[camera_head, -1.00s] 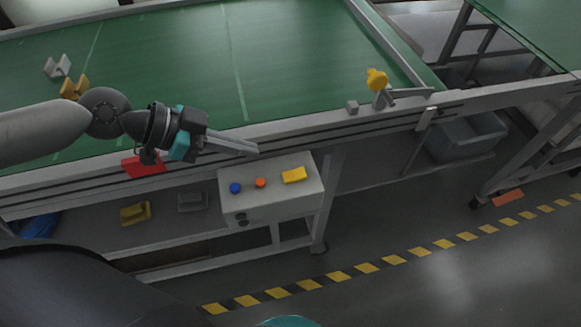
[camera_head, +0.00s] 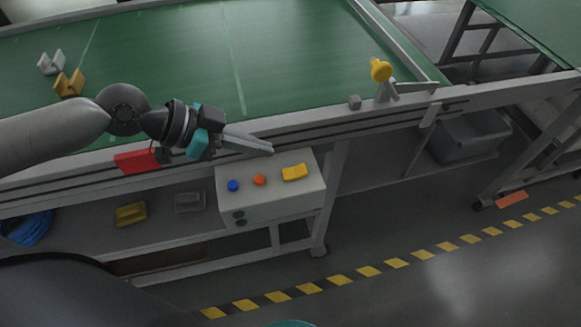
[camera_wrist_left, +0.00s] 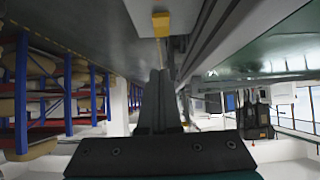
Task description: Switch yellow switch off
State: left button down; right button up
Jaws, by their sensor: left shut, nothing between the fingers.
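The yellow switch (camera_head: 294,172) sits on top of a light grey control box (camera_head: 270,207), to the right of an orange-red button (camera_head: 259,180) and a blue button (camera_head: 233,186). My left gripper (camera_head: 271,150) is shut and empty. In the head view its fingertips show just behind and to the left of the switch, apart from it. In the left wrist view the shut fingers (camera_wrist_left: 160,75) point toward a yellow piece (camera_wrist_left: 161,24) on a pale box, apparently the switch. Which way the switch is set cannot be told.
The green conveyor (camera_head: 180,60) with its metal side rail lies behind the box. A yellow-topped sensor (camera_head: 381,70) on a bracket stands on the rail to the right. A red box (camera_head: 137,161) is below my forearm. Open floor lies in front.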

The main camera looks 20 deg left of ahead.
aim_at(307, 170)
pick_arm(q)
jog(key=b+x, duration=0.1)
jog(key=x, duration=0.5)
jog(key=shift+d, duration=0.1)
jog(key=f, duration=0.1)
jog(key=f+b, duration=0.1)
jog(key=shift+w+d+f, duration=0.2)
jog(key=shift+d+f, duration=0.05)
jog(key=shift+f, duration=0.9)
